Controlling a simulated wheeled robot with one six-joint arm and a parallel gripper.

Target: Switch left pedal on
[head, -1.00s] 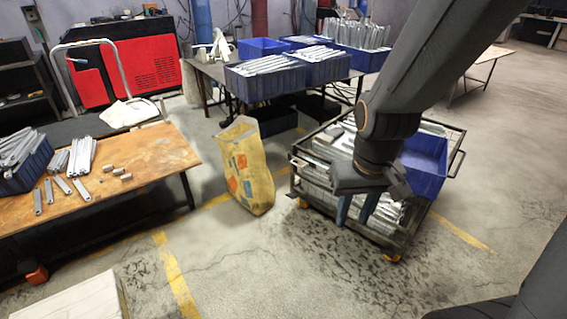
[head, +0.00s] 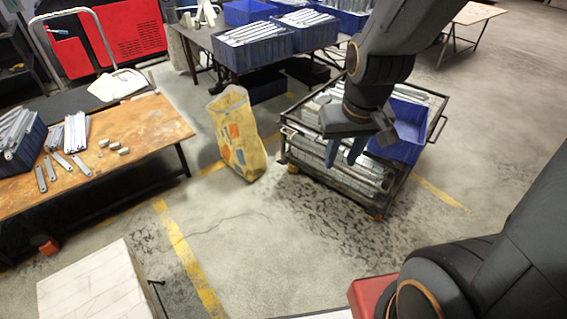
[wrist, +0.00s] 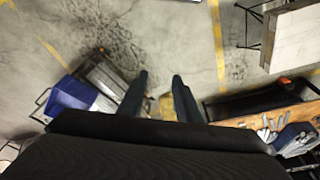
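A small orange-red object (head: 48,245) sits on the floor by the wooden table's front leg, at the left of the head view. It also shows in the wrist view (wrist: 284,81). It may be a pedal, but it is too small to tell, and I cannot see whether it is on. No other pedal is clearly visible. My gripper (head: 349,152) hangs in the air in front of the cart, well to the right of the orange-red object. In the wrist view its two dark fingers (wrist: 160,78) are apart, with nothing between them.
A metal cart (head: 378,205) holds brackets and a blue bin (head: 408,140). A yellow bag (head: 237,140) stands on the floor left of it. The wooden table (head: 150,125) carries brackets. A white-topped piece (head: 95,285) is at front left. Open floor lies between.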

